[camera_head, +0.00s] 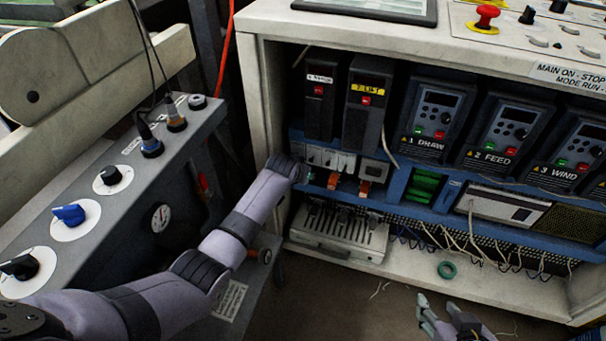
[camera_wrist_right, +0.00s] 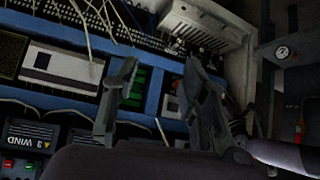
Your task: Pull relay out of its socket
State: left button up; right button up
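In the head view, a row of small pale relay-like modules (camera_head: 333,158) sits on the blue rail, with orange tabs (camera_head: 364,188) below it. I cannot tell which one is the task's relay. My left arm reaches in from the left, and its end (camera_head: 295,172) is at the left of this row; its fingers are too small and dark to judge. My right gripper (camera_head: 436,304) is low in front of the cabinet, apart from the modules. In the wrist view, its two fingers (camera_wrist_right: 162,82) stand apart with nothing held; the cabinet shows upside down behind them.
Black drive units (camera_head: 435,115) and two tall dark modules (camera_head: 367,100) stand above the blue rail. A green block (camera_head: 425,187) sits right of the relays. Loose wires (camera_head: 470,235) hang below.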

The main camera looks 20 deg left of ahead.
jog(key=shift+s, duration=0.1)
pick_arm(q)
jog(key=shift+p, duration=0.3)
pick_arm(e)
jog(key=shift+s+d+f+g, duration=0.2)
jog(key=shift+s+f+g, duration=0.2)
jog(key=shift+s, duration=0.2)
jog(key=shift+s+d+f+g, duration=0.2)
jog(key=shift+s+f+g, duration=0.15)
jog(key=shift+s, duration=0.2)
pick_arm(q)
grip_shut()
dwell(0.5)
jog(key=shift+s, duration=0.1)
pick_arm(e)
jog(key=shift+s+d+f, duration=0.1)
jog(key=shift+s, duration=0.1)
